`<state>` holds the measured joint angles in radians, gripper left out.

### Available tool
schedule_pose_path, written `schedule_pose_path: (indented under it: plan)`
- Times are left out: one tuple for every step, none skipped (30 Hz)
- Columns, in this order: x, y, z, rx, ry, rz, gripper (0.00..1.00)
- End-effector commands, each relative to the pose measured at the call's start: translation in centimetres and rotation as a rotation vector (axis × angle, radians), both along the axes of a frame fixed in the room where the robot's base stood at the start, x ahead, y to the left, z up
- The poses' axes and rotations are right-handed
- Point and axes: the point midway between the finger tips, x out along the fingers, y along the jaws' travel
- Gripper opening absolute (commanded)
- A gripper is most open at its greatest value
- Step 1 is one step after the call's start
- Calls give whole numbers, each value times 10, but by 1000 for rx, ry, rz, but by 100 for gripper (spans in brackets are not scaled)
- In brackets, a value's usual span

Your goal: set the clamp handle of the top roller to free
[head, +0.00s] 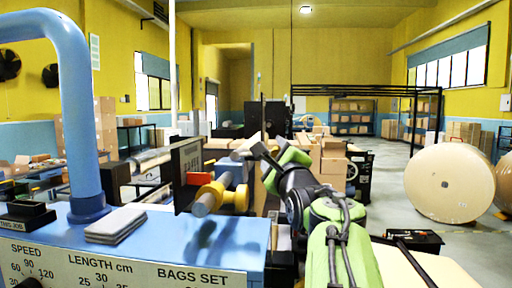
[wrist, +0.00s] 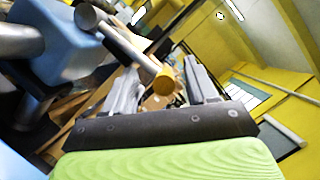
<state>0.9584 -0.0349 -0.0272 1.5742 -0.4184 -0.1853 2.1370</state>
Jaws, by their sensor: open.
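In the wrist view a grey lever with a yellow end (wrist: 128,50), which looks like the clamp handle, slants down between my gripper's fingers (wrist: 163,88). The fingers are apart, one on each side of its yellow tip; I cannot tell whether either touches it. A blue block (wrist: 72,47) stands beside the lever. In the head view my gripper (head: 257,150) is beyond the blue block (head: 232,172), its fingers partly hidden. A grey cylinder with a yellow collar (head: 207,198) sticks out in front of the block. The handle's setting cannot be read.
A dark plate (head: 187,170) with a small unreadable label stands left of the block. A blue bent pipe (head: 78,110) rises from the blue machine top (head: 160,232), where a grey pad (head: 115,224) lies. A large kraft roll (head: 450,183) stands on the floor at right.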

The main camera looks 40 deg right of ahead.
Motion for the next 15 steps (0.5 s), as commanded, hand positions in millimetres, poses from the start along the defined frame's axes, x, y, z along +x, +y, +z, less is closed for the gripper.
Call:
schedule_pose_path:
  plan:
    - [4,-3,2,0,1,1,57]
    - [6,-4,2,0,0,1,57]
    - [7,-4,2,0,0,1,57]
    - [8,-5,2,0,0,1,57]
    - [8,-5,2,0,0,1,57]
    - [8,-5,2,-1,-1,0,57]
    - [8,-5,2,-1,-1,0,57]
    - [8,-5,2,0,0,0,57]
    - [8,-5,2,0,0,0,57]
    - [8,-5,1,0,0,0,57]
    - [8,-5,1,-1,1,0,53]
    - [8,-5,1,-1,1,0,47]
    - [8,-5,1,-1,1,0,42]
    - [7,-4,1,-1,1,0,37]
    - [7,-5,1,-1,1,0,31]
